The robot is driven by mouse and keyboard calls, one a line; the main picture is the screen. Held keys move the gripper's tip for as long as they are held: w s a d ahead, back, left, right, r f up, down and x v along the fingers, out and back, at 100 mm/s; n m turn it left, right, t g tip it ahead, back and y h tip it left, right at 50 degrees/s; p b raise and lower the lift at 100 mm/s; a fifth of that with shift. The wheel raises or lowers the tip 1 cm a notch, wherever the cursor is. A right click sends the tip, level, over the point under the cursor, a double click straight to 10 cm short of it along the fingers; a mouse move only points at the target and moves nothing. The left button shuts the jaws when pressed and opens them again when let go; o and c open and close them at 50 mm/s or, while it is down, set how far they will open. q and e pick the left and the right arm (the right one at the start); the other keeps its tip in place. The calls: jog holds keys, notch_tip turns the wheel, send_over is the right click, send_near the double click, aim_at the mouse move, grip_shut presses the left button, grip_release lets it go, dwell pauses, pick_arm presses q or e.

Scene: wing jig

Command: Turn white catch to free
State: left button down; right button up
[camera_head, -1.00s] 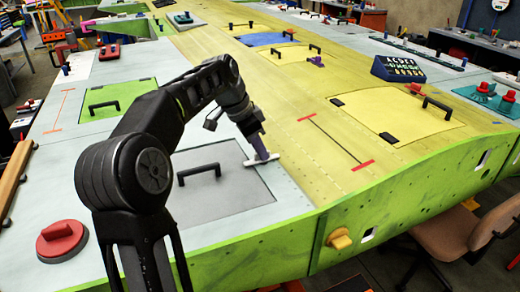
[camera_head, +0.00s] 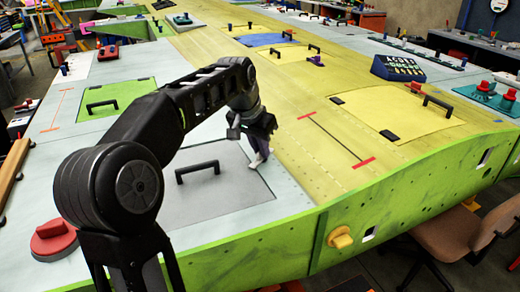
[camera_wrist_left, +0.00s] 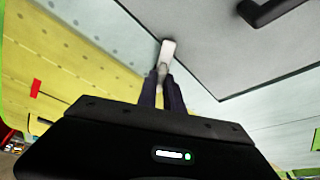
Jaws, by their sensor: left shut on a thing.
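The white catch (camera_head: 257,160) sits at the right edge of the grey panel (camera_head: 215,205), close to the panel's upper right corner. In the head view it now points roughly along that edge. My left gripper (camera_head: 262,148) is over the catch and shut on it. In the left wrist view the two dark fingers (camera_wrist_left: 162,86) close on the near end of the white catch (camera_wrist_left: 167,50), and its far end sticks out past them beside the panel seam. The fingers hide part of the catch. My right gripper is not in view.
A black handle (camera_head: 198,170) stands up from the grey panel left of my left gripper. A red round knob (camera_head: 54,238) is at the lower left. A green panel with a handle (camera_head: 103,105) lies further back. The yellow skin right of the catch is clear nearby.

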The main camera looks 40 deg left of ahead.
pick_arm(q)
jog(key=n, duration=0.2)
jog(key=n+y, duration=0.1)
jog(key=n, duration=0.1)
jog(key=n+g+y, duration=0.1)
jog(key=n, duration=0.1)
jog(key=shift+w+d, duration=0.15)
jog(key=shift+d, duration=0.15)
jog(key=n, duration=0.2)
jog(key=n+g+y, duration=0.1)
jog(key=n, duration=0.2)
jog(key=shift+w+d+y, duration=0.1)
jog(key=shift+w+y, duration=0.05)
jog(key=shift+y, duration=0.15)
jog(key=shift+n+g, duration=0.3)
jog(key=c, duration=1.5)
grip_release()
